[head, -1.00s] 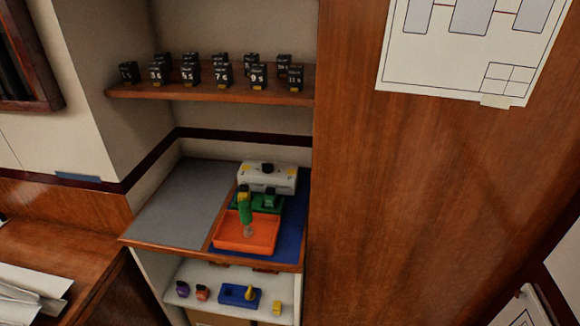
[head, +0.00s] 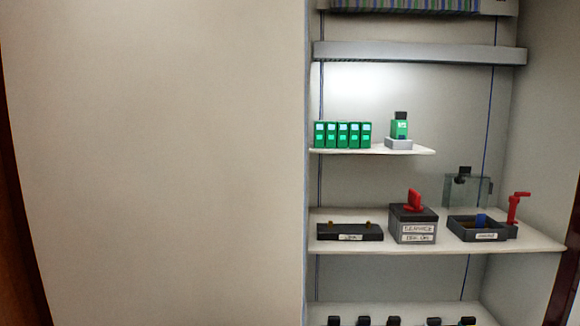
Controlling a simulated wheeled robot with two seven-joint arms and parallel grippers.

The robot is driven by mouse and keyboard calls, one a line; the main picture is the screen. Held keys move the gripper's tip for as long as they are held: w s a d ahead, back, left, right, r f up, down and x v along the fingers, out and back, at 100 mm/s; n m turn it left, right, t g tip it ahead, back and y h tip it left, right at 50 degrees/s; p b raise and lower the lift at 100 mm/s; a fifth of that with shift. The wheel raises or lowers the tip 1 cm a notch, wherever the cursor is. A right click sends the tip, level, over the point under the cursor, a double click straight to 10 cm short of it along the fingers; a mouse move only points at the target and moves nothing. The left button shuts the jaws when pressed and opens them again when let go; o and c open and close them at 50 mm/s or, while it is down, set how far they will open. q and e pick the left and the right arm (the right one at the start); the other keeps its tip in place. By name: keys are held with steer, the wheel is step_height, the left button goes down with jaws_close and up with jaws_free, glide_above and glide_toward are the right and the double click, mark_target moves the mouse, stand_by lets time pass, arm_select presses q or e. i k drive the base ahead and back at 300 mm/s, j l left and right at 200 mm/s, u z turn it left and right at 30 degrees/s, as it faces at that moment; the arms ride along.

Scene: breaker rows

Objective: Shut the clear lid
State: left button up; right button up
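The clear lid (head: 463,190) stands upright at the back of a dark open box (head: 471,237) on the middle shelf, at the right. It is a see-through pane with a black knob (head: 465,172) at its top. The box has a pale label on its front and a blue piece (head: 482,220) inside. A red lever (head: 516,207) rises at the box's right side. Neither of my grippers shows in the head view.
On the same shelf (head: 540,240) stand a grey labelled box with a red handle (head: 414,201) and a low black block (head: 350,232). A smaller shelf above holds several green breakers (head: 343,134) and a green unit on a grey base (head: 399,130). A plain pale panel (head: 160,160) fills the left.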

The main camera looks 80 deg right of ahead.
mark_target(465, 187)
steer(key=z, duration=3.5)
